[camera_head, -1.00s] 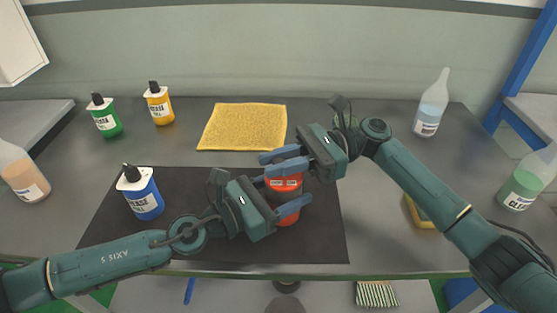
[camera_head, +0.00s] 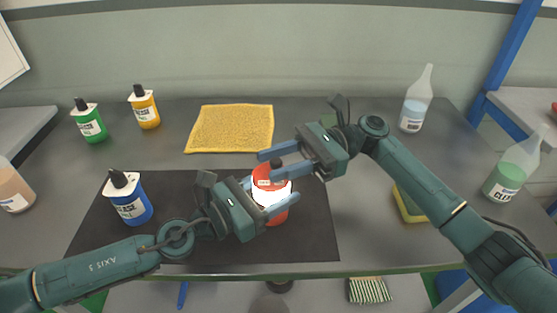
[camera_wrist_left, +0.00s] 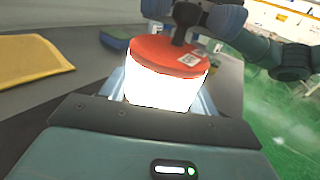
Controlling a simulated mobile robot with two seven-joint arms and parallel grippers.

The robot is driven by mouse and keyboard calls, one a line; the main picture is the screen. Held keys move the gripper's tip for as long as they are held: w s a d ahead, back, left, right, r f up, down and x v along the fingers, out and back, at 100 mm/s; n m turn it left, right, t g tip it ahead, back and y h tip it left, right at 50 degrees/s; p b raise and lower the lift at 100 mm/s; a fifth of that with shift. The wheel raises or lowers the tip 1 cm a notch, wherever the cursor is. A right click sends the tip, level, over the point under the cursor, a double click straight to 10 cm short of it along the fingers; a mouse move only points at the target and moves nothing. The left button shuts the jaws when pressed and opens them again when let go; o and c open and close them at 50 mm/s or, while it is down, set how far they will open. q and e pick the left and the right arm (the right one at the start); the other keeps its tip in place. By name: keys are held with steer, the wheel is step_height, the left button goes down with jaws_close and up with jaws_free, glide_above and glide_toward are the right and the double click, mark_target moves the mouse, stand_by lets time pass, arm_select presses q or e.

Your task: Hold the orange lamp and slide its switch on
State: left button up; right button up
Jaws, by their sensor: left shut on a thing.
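The orange lamp (camera_head: 269,188) stands upright at the right part of the dark mat (camera_head: 310,240). Its middle band glows bright white, between an orange-red top and base; the glow also shows in the left wrist view (camera_wrist_left: 165,90). My left gripper (camera_head: 264,195) is shut around the lamp's body from the left. My right gripper (camera_head: 266,163) is at the lamp's top, its two fingers apart. A small dark knob on the lid (camera_wrist_left: 187,22) stands between these fingers. Part of the lamp is hidden by the fingers.
A blue bottle (camera_head: 131,208) stands on the mat's left. Green (camera_head: 91,127) and yellow (camera_head: 146,113) bottles stand behind it. A yellow cloth (camera_head: 231,128) lies behind the lamp. A yellow sponge (camera_head: 408,205) lies near my right arm. Clear bottles stand farther right.

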arm_select(q)
steer(key=shift+s+d, duration=0.1)
arm_select(e)
steer(key=v, duration=1.2)
arm_select(q)
steer(key=o, duration=1.3)
steer(key=shift+o, duration=0.2)
